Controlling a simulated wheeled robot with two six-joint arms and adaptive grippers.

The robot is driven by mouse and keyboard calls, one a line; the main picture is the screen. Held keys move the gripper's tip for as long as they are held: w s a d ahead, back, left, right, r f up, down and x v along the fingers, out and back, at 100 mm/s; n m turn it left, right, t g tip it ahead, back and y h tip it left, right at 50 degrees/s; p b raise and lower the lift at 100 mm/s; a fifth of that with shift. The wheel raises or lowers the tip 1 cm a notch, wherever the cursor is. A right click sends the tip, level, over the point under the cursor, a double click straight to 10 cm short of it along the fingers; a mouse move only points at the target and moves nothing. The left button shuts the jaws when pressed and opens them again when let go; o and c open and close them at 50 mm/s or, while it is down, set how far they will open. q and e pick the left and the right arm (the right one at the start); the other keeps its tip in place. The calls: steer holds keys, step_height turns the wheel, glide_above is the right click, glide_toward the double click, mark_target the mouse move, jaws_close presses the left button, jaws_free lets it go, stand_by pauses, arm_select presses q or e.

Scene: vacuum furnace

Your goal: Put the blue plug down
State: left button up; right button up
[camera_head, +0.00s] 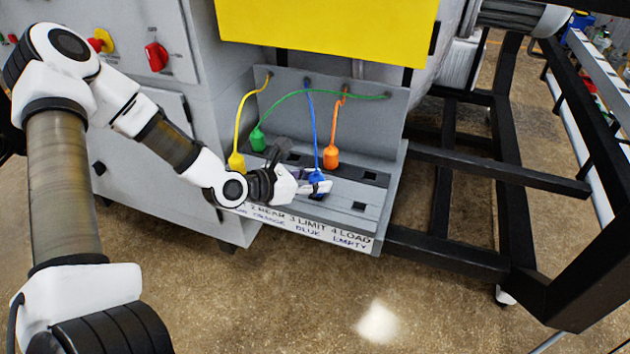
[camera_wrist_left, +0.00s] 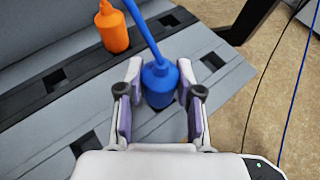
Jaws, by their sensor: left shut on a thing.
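The blue plug (camera_head: 317,178) hangs on a blue cable at the right middle of the grey connector panel (camera_head: 378,185). My left gripper (camera_head: 319,187) is shut on it, one finger on each side. In the left wrist view the blue plug (camera_wrist_left: 159,84) stands roughly upright between the fingers of my left gripper (camera_wrist_left: 160,72). Its lower end is over a dark spot in the panel; I cannot tell whether it sits in a socket or just above one. My right gripper is not in view.
An orange plug (camera_head: 331,158), a green plug (camera_head: 258,140) and a yellow plug (camera_head: 237,161) stand on the panel nearby with their cables. An empty square socket (camera_head: 359,206) is to the right. A printed label (camera_head: 310,228) runs along the front edge. A black frame (camera_head: 470,170) stands right.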

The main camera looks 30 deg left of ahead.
arm_select(q)
steer(key=shift+f+b, duration=0.3)
steer(key=shift+b, duration=0.15)
steer(key=o, duration=1.1)
steer(key=shift+o, duration=0.2)
steer(key=shift+r, duration=0.1)
